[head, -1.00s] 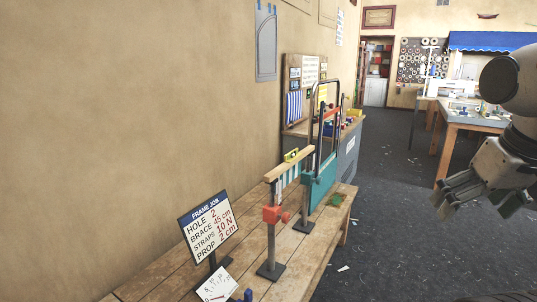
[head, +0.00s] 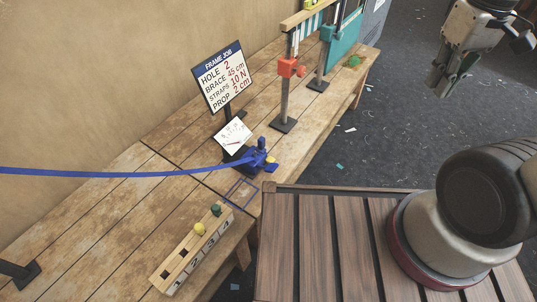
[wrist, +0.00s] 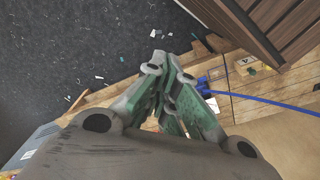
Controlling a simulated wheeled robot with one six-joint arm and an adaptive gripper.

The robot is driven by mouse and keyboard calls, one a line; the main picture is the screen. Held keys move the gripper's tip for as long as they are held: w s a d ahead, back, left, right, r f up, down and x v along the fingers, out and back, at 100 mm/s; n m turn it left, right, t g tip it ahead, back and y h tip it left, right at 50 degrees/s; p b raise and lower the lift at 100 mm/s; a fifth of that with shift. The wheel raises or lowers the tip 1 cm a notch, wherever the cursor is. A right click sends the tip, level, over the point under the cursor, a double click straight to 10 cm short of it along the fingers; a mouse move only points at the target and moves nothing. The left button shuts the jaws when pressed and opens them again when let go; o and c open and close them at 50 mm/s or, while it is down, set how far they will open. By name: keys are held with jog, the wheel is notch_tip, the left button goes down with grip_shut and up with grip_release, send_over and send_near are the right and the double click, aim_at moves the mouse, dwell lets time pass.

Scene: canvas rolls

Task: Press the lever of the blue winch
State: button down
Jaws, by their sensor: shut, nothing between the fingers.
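The blue winch (head: 259,156) sits on the wooden bench in the head view, with a blue strap (head: 120,172) running from it to the left edge. My gripper (head: 439,92) is at the upper right of the head view, over the floor, well apart from the winch. Its fingers are shut and empty.
A job sign (head: 222,82) and a white dial (head: 233,137) stand behind the winch. A numbered block (head: 192,250) lies in front. An orange-clamped post (head: 287,92) stands farther along the bench. My slatted deck and arm base fill the lower right.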

jog(key=w+a+f+n+g+h, duration=0.2)
jog(key=w+a+f+n, duration=0.35)
jog(key=a+f, duration=0.6)
jog(key=n+t+y, duration=0.3)
jog(key=y, duration=0.2)
send_over(268, 166)
notch_tip(268, 166, down, 17)
jog(key=shift+d, duration=0.25)
jog(key=x, duration=1)
jog(key=shift+d+f, duration=0.2)
jog(key=shift+s+d+f, duration=0.2)
jog(key=shift+d+f, duration=0.1)
jog(key=shift+f, duration=0.2)
jog(key=shift+s+d+f, duration=0.2)
jog(key=shift+d+f, duration=0.15)
jog(key=shift+f, duration=0.15)
jog(key=shift+s+d+f, duration=0.15)
jog(key=shift+d+f, duration=0.1)
jog(key=shift+f, duration=0.3)
